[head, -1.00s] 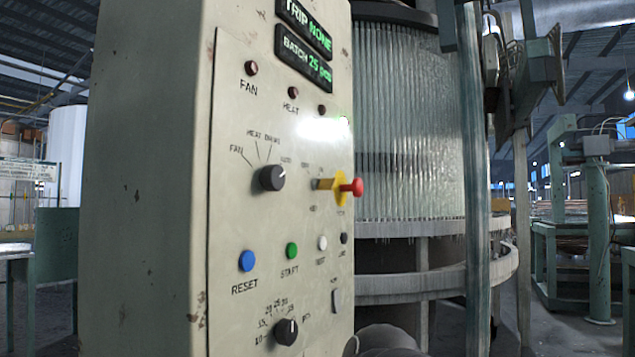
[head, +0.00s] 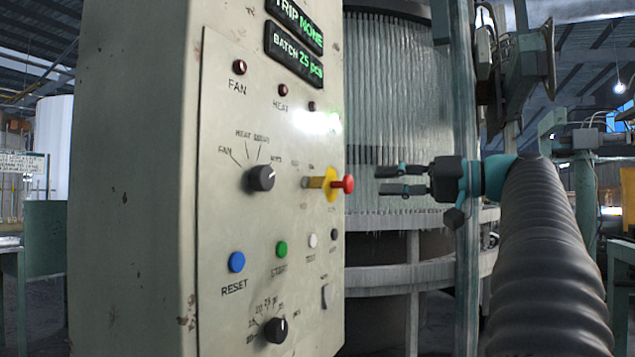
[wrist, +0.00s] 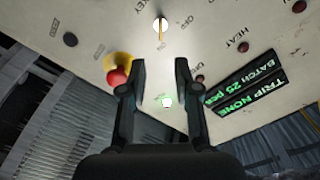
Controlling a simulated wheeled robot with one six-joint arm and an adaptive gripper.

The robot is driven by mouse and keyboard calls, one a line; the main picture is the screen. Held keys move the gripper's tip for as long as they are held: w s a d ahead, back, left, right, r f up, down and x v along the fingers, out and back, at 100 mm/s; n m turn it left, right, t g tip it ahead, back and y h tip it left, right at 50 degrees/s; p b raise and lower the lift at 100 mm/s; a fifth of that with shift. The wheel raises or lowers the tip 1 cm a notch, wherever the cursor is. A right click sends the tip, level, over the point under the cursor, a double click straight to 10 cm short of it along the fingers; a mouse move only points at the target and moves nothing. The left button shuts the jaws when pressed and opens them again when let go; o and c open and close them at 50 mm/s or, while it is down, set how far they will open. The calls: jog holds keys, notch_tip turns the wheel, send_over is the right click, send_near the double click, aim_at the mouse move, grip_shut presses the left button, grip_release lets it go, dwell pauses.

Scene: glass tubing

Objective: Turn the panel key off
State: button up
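The panel key is a small brass piece (head: 316,182) on the cream panel (head: 225,215), left of the red stop button (head: 348,184) on its yellow plate. In the wrist view the key (wrist: 161,34) shows thin and edge-on in front of a bright round lock, above and between my fingertips. Its exact turn position is hard to tell. My gripper (head: 390,180) is open and empty, with its fingers pointing left at the panel, to the right of the red button. In the wrist view the gripper (wrist: 160,72) has a clear gap between its fingers.
The red button (wrist: 117,77) lies close to the left finger in the wrist view. A black selector knob (head: 261,178), a blue button (head: 237,262) and a green button (head: 281,250) are on the same panel. A ribbed glass cylinder (head: 395,95) stands behind my gripper.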

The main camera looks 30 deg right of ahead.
aim_at(323, 180)
jog(key=x, duration=1.3)
jog(key=shift+w+a+p, duration=0.25)
jog(key=shift+p, duration=0.1)
grip_shut()
